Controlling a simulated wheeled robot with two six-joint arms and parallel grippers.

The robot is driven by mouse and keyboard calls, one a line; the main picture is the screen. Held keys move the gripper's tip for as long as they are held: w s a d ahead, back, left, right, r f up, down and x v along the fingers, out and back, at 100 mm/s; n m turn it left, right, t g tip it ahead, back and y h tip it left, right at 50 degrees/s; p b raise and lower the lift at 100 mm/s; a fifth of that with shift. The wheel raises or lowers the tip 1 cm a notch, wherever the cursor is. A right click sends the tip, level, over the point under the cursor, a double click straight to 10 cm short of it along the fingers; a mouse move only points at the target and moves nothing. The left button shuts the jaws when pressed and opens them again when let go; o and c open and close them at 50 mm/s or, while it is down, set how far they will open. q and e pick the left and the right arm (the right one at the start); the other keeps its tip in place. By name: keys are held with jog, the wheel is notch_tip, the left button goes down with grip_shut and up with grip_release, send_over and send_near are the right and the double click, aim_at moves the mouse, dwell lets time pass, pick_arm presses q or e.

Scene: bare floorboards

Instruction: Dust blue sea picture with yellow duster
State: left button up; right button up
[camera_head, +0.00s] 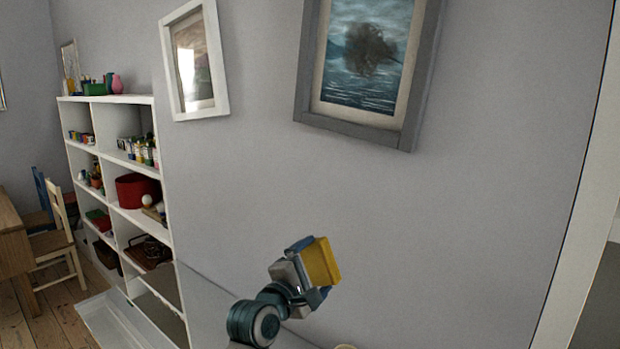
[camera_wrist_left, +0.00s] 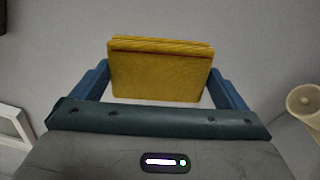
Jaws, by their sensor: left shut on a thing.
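The blue sea picture (camera_head: 341,83) hangs on the grey wall at the upper right of the head view, in a grey frame with a pale mat. A dark smudge covers the middle of its image. My left gripper (camera_head: 312,268) is below it and apart from it, shut on the yellow duster (camera_head: 322,262). In the left wrist view the duster (camera_wrist_left: 160,75) is a yellow block between the two blue fingers. My right gripper is not in view.
A white-framed picture (camera_head: 221,103) hangs to the left. A white shelf (camera_head: 110,99) with several items stands below it. A chair (camera_head: 54,238) and wooden table (camera_head: 12,240) are at far left. The wall between gripper and picture is clear.

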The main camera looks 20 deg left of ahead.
pick_arm(q)
jog(key=w+r+n+h+p, duration=0.1)
jog(key=w+r, duration=0.2)
jog(key=r, duration=0.8)
jog(key=w+r+n+p, duration=0.1)
jog(key=w+r+p, duration=0.1)
jog(key=r, duration=1)
notch_tip(320, 180, up, 20)
jog(key=s+a+n+p, duration=0.1)
jog(key=s+n+p, duration=0.1)
jog(key=shift+g+h, duration=0.3)
jog(key=shift+p+x, duration=0.95)
jog(key=shift+x, duration=1.85)
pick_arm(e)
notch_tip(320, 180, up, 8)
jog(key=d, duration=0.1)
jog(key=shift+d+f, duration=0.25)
pick_arm(q)
jog(key=shift+r, duration=0.1)
jog(key=shift+w+d, duration=0.1)
jog(key=shift+w, duration=0.25)
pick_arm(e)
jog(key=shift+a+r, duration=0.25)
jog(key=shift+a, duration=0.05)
